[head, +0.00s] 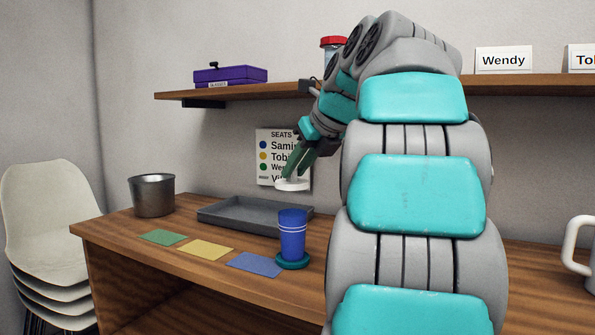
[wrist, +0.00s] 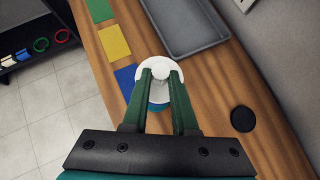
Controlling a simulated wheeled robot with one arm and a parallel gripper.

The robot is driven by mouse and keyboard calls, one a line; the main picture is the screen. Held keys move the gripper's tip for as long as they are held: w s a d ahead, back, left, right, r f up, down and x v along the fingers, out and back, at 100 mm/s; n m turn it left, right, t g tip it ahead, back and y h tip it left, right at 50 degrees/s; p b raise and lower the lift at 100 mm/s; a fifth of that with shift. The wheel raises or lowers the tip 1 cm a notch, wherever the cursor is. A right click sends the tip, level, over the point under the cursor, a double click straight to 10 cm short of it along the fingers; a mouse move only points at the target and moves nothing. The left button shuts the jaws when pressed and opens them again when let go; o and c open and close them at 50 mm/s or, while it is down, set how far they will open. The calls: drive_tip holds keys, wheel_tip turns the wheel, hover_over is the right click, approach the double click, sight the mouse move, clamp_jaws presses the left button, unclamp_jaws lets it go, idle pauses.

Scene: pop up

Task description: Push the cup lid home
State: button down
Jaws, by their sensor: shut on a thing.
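My gripper (head: 294,172) is shut on a white cup lid (head: 292,185) and holds it in the air above the blue cup (head: 292,236). A clear gap shows between the lid and the cup's rim. The cup stands upright on a round teal coaster (head: 292,262) on the wooden table. In the wrist view, my gripper (wrist: 161,72) has its green fingertips at the white lid (wrist: 152,62). The lid hides most of what lies under it there.
A grey tray (head: 215,214) lies behind the cup. Green (head: 163,237), yellow (head: 206,249) and blue (head: 255,265) mats lie to the left. A metal pot (head: 152,196) stands at the far left. A dark round disc (wrist: 243,119) lies right of the lid in the wrist view. A shelf (head: 230,91) runs above.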

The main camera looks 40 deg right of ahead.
sight(302, 186)
drive_tip(key=shift+f, duration=0.1)
idle(0.3)
drive_tip(key=shift+f, duration=2.15)
drive_tip(key=shift+f, duration=0.4)
drive_tip(key=shift+s+f, duration=0.1)
drive_tip(key=shift+f, duration=0.45)
drive_tip(key=c, duration=0.6)
unclamp_jaws()
drive_tip(key=shift+r, duration=0.1)
